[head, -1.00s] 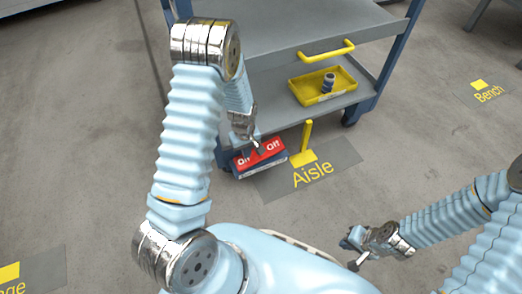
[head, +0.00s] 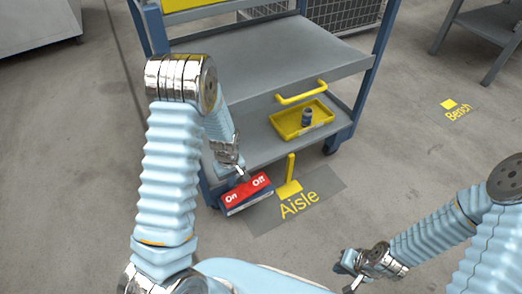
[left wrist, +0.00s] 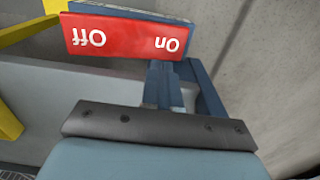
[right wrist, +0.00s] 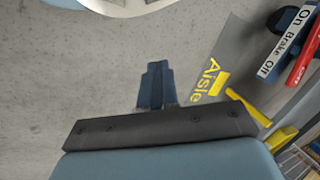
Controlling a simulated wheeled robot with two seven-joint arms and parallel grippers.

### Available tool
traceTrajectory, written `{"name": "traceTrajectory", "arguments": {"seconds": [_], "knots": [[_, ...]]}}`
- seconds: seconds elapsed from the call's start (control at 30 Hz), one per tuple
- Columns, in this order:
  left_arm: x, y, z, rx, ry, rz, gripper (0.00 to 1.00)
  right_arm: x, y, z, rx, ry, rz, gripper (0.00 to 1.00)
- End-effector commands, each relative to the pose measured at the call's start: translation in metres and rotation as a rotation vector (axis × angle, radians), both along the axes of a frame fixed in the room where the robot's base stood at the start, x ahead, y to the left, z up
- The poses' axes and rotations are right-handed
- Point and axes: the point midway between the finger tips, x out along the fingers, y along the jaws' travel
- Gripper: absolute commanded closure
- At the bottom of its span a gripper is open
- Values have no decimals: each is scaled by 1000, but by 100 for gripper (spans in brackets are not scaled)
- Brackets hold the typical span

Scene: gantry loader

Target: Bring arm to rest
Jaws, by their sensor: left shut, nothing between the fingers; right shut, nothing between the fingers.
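My left gripper (head: 240,178) is shut and empty, just above and behind the red On/Off panel (head: 248,190) at the cart's lower front corner. In the left wrist view the panel (left wrist: 125,36) lies just beyond my closed fingers (left wrist: 163,85); I cannot tell whether they touch it. My right gripper (head: 350,270) is shut and empty, low at the right over the floor. In the right wrist view its closed fingers (right wrist: 155,85) point at bare grey floor, with the panel (right wrist: 305,55) off at the upper right.
A grey shelf cart (head: 260,65) with blue posts and a yellow handle (head: 302,92) stands ahead. Its lower shelf bears a yellow tray (head: 290,128) with a small dark part (head: 307,117). A yellow pedal (head: 290,188) stands beside the panel.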

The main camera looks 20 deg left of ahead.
Motion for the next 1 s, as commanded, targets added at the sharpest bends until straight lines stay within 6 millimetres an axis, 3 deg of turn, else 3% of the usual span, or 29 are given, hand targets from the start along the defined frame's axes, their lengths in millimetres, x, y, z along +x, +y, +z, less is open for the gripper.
{"name": "traceTrajectory", "arguments": {"seconds": [0.2,0.27,0.43,0.5,0.63,0.73,1.0], "knots": [[-1,-1,0,-2,1,-3,100,1,-3,-1,-9,-6,-5,100],[-11,-12,-7,-24,3,-50,100,0,-2,4,-7,-4,-3,100],[-74,-83,-30,-161,-36,-338,100,-1,3,25,2,-1,6,100],[-102,-114,-31,-219,-74,-461,100,-3,5,31,5,1,10,100],[-138,-155,-22,-292,-148,-625,100,-4,9,39,10,4,16,100],[-149,-168,-17,-311,-184,-684,100,-5,10,40,12,5,19,100],[-149,-168,-17,-311,-184,-684,100,-5,10,40,12,5,19,100]]}}
